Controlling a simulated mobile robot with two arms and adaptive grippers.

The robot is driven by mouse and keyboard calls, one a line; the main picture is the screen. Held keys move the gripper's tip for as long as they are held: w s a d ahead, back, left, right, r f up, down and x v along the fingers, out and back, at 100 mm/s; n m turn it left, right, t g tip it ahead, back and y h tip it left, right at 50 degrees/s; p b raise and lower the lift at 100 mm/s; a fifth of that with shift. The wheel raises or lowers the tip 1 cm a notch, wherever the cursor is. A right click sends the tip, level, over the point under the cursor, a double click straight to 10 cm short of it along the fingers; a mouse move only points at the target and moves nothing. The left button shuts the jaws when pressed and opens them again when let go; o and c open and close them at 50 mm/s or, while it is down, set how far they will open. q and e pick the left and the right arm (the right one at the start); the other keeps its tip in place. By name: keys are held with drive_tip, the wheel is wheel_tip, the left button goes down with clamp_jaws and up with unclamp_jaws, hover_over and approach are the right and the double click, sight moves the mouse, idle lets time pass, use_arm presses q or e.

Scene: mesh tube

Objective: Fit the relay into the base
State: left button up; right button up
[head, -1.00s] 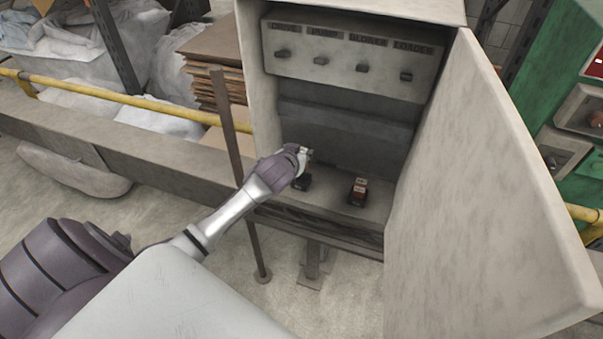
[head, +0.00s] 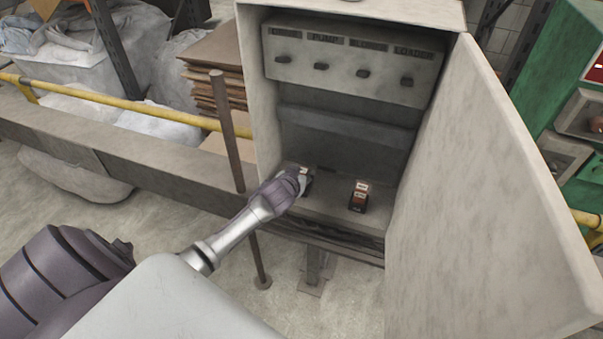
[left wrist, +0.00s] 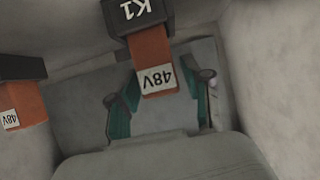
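An orange relay (left wrist: 154,62) with a white 48V label shows at the centre of the left wrist view. It meets a black base (left wrist: 136,15) marked K1. A second orange relay (left wrist: 26,108), also marked 48V, meets another black block (left wrist: 20,66) at the left edge. In the head view, one relay (head: 360,190) stands on the cabinet floor. My left gripper (head: 303,178) is to its left and partly hides the other relay. Its teal-padded fingers are apart, one on each side of the central relay, with small gaps showing. My right gripper is not in view.
The grey cabinet (head: 262,110) has an open door (head: 490,200) on the right. A panel (head: 350,58) with several labelled knobs is above. A brown post (head: 225,130) and a yellow rail (head: 130,98) stand to the left of the cabinet.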

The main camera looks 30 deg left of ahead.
use_arm(q)
drive_tip(key=shift+o, duration=0.2)
drive_tip(key=shift+r, duration=0.15)
drive_tip(key=shift+s+r, duration=0.1)
drive_tip(key=shift+s, duration=0.05)
drive_tip(key=v, duration=1.2)
drive_tip(key=s+d+f+m+g+h, duration=0.15)
drive_tip(key=s+f, duration=0.35)
drive_tip(key=f, duration=0.5)
drive_tip(key=s+d+f+g, duration=0.15)
drive_tip(key=s+f, duration=0.35)
drive_tip(key=f, duration=0.5)
drive_tip(key=s+f+m+g, duration=0.1)
drive_tip(key=s+f+g, duration=0.25)
drive_tip(key=f, duration=0.75)
drive_tip(key=s+d+f+m+g, duration=0.1)
drive_tip(key=s+d+f, duration=0.1)
drive_tip(key=s+f, duration=0.3)
drive_tip(key=s+d+f+m+g+h, duration=0.1)
drive_tip(key=s+d+f+g, duration=0.1)
drive_tip(key=s, duration=1.2)
drive_tip(key=s+d+f+m+g, duration=0.1)
drive_tip(key=s+d+f, duration=0.3)
drive_tip(key=s+f, duration=0.3)
drive_tip(key=s, duration=0.3)
drive_tip(key=shift+d+f+p, duration=0.25)
drive_tip(key=shift+f+p, duration=0.05)
drive_tip(key=shift+h, duration=0.25)
